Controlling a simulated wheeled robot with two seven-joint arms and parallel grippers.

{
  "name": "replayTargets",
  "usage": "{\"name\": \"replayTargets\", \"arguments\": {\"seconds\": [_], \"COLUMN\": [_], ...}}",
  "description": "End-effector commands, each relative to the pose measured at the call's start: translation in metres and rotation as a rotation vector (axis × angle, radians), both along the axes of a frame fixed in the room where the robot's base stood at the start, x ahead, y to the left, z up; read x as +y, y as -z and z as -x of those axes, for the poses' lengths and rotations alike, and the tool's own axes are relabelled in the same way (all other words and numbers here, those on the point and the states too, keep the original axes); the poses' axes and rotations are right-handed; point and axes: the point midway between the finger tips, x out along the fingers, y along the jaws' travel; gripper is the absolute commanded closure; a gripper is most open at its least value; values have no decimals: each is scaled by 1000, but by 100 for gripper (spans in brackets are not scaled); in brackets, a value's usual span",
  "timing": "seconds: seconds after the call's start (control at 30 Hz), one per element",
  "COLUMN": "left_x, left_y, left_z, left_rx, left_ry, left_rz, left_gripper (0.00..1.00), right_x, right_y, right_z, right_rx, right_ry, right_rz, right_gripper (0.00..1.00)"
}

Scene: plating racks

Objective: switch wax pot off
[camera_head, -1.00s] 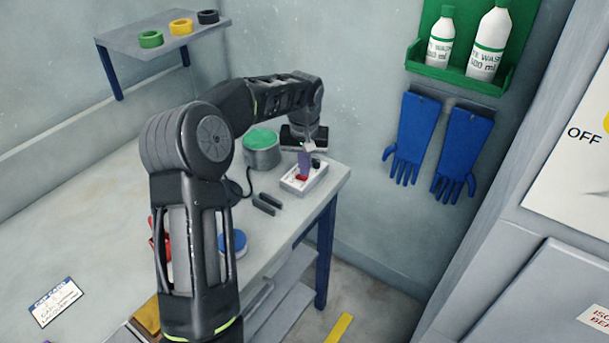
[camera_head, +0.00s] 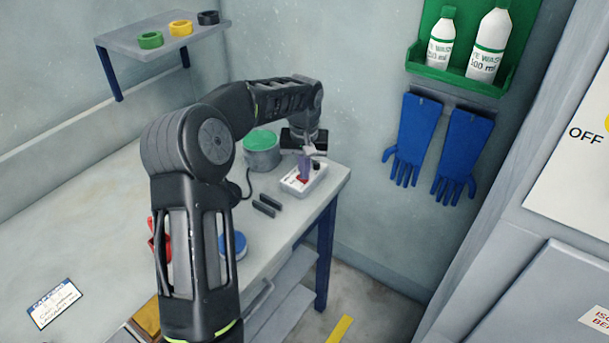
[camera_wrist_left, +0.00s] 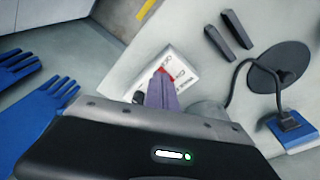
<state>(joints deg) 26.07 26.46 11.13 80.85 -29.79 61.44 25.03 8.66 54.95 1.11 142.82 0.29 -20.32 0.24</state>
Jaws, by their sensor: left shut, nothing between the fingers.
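The wax pot (camera_head: 261,158) is a grey pot with a green top at the back of the bench. Beside it, near the bench corner, lies a small white switch box (camera_head: 290,187) with a red rocker; the box also shows in the left wrist view (camera_wrist_left: 184,74). My left gripper (camera_head: 304,178) points down at the box, its purple fingers shut and empty at the red rocker (camera_wrist_left: 168,73). The fingers cover part of the rocker, so its position and any contact are unclear. My right gripper is not in view.
Two dark bars (camera_head: 264,209) lie on the bench in front of the box. A blue round item (camera_head: 233,244) and a card (camera_head: 54,303) are nearer. A black cord runs behind my arm. Blue gloves (camera_head: 415,135) hang on the wall to the right.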

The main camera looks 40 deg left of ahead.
Motion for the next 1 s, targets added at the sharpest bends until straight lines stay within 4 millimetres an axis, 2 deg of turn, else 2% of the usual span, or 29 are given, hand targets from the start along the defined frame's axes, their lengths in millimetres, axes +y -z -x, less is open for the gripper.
{"name": "replayTargets", "arguments": {"seconds": [0.1,0.6,0.77,1.0], "left_x": [0,0,0,0], "left_y": [-14,-58,-65,-65], "left_z": [0,0,0,0], "left_rx": [-1,-1,0,0], "left_ry": [0,-1,0,0], "left_rz": [-1,0,0,0], "left_gripper": [100,100,100,100], "right_x": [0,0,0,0], "right_y": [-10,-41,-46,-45], "right_z": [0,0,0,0], "right_rx": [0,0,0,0], "right_ry": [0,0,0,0], "right_rz": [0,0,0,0], "right_gripper": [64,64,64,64]}}
